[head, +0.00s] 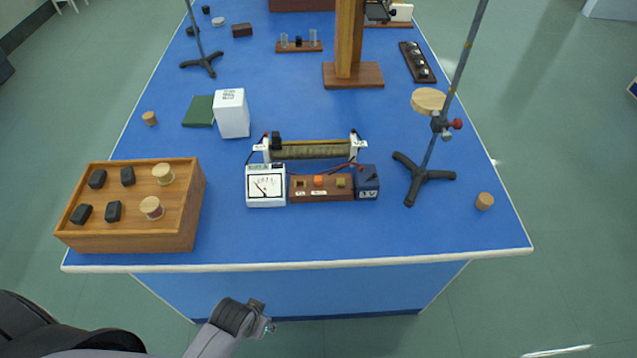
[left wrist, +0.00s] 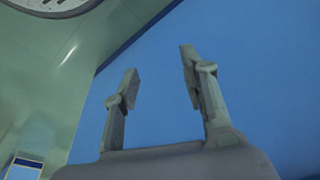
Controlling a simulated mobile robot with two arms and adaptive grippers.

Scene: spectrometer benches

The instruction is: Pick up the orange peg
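The orange peg (head: 318,181) is a small block on the wooden block strip (head: 321,194) near the front middle of the blue bench. A dark peg and a yellow-green peg (head: 341,183) sit on either side of it. My left gripper (head: 264,322) is in front of the bench's front edge, well apart from the peg. In the left wrist view its two fingers (left wrist: 160,66) are spread, with nothing between them. The peg cannot be made out in the left wrist view. My right gripper is in neither view.
A white meter (head: 265,187) and a blue box (head: 367,182) flank the strip. A rheostat (head: 309,149) stands behind it. A wooden tray (head: 180,233) is at left, a clamp stand (head: 424,175) at right. The bench's front strip is clear.

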